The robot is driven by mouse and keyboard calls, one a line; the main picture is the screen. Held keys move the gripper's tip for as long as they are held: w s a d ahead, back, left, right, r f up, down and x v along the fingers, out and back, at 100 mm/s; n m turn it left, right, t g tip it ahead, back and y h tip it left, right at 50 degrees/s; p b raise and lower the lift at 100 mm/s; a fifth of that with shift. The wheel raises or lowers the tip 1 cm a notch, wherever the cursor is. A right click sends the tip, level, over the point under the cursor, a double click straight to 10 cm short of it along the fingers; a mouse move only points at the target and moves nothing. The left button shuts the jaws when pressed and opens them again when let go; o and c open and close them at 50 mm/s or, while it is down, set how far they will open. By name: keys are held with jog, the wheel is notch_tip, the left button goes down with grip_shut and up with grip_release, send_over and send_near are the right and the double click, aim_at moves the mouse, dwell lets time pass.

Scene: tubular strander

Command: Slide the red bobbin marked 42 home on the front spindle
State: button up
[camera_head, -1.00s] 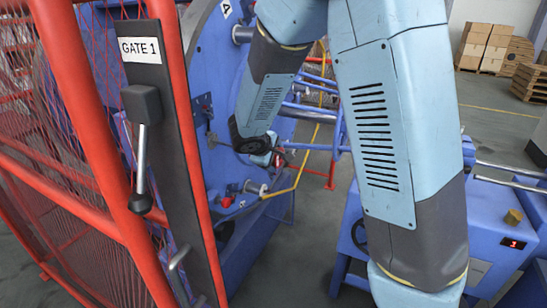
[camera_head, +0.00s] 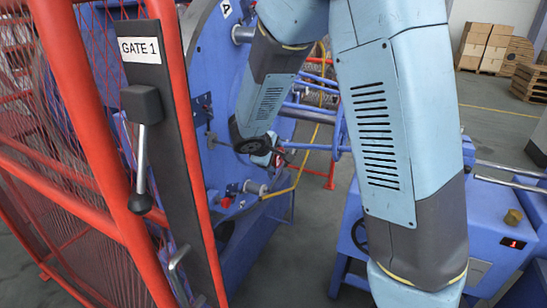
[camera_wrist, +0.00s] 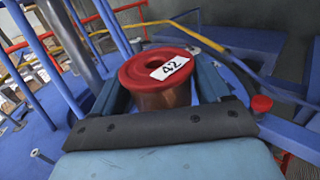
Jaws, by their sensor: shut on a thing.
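The red bobbin (camera_wrist: 158,78), with a white tag reading 42, sits between the two fingers of my gripper (camera_wrist: 163,88) in the wrist view. Its flange and dark centre hole face up in that picture. My gripper is shut on it, one finger on each side. In the head view my gripper (camera_head: 266,153) is small and partly hidden by my wrist, just in front of the big blue disc (camera_head: 212,62). The bobbin cannot be made out clearly there. I cannot tell which part is the front spindle, or whether the bobbin is on it.
A red mesh gate (camera_head: 75,130) marked GATE 1 stands close on the left. A metal pin (camera_head: 264,190) and a yellow bar (camera_head: 293,180) lie below my gripper. A blue cabinet (camera_head: 495,215) stands at right. Blue tubes show at left in the wrist view.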

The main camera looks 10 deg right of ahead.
jog(key=shift+a, duration=0.1)
jog(key=shift+w+a, duration=0.3)
jog(key=shift+a, duration=0.1)
jog(key=shift+w+a, duration=0.15)
jog(key=shift+a, duration=0.05)
jog(key=shift+w+a, duration=0.2)
jog(key=shift+a, duration=0.1)
jog(key=shift+w+a, duration=0.15)
jog(key=shift+a, duration=0.15)
jog(key=shift+w+a, duration=0.2)
jog(key=shift+a, duration=0.1)
jog(key=shift+w+a, duration=0.2)
jog(key=shift+a, duration=0.1)
jog(key=shift+w+a, duration=0.2)
jog(key=shift+a, duration=0.1)
jog(key=shift+w+a, duration=0.2)
jog(key=shift+a, duration=0.1)
